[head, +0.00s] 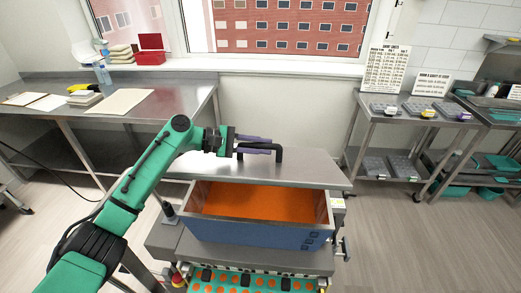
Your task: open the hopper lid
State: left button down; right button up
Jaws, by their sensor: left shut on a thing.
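The hopper (262,233) is a blue-sided metal box in the middle of the head view, with orange contents (262,203) showing inside. The flat steel lid (310,172) lies behind the opening and covers only the back part, so the front of the hopper is uncovered. The lid carries a dark bar handle (279,154). My left gripper (265,147) reaches in from the left and is shut on the handle. The fingers partly hide the handle. My right gripper is not in view.
A tray of orange gummies (250,283) sits below the hopper front. A steel table (170,100) with papers and boxes stands at the back left. Steel carts (410,120) with trays stand at the right. Open floor (385,235) lies right of the machine.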

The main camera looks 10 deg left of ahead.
aim_at(260, 156)
pick_arm(q)
jog(key=shift+n+g, duration=0.5)
jog(key=shift+n, duration=0.4)
jog(key=shift+w+r+p, duration=0.7)
jog(key=shift+w+r, duration=0.7)
jog(key=shift+r, duration=0.1)
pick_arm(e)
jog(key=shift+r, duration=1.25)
pick_arm(q)
jog(key=c, duration=0.8)
grip_release()
jog(key=shift+f, duration=0.1)
jog(key=shift+o, duration=0.2)
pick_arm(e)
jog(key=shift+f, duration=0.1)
pick_arm(q)
jog(key=shift+a, duration=0.35)
jog(key=b+v, duration=0.5)
jog(key=v, duration=0.8)
jog(key=shift+a+r, duration=0.3)
jog(key=shift+r, duration=0.05)
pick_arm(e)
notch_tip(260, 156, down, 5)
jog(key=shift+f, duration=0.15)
pick_arm(q)
jog(key=shift+s, duration=0.15)
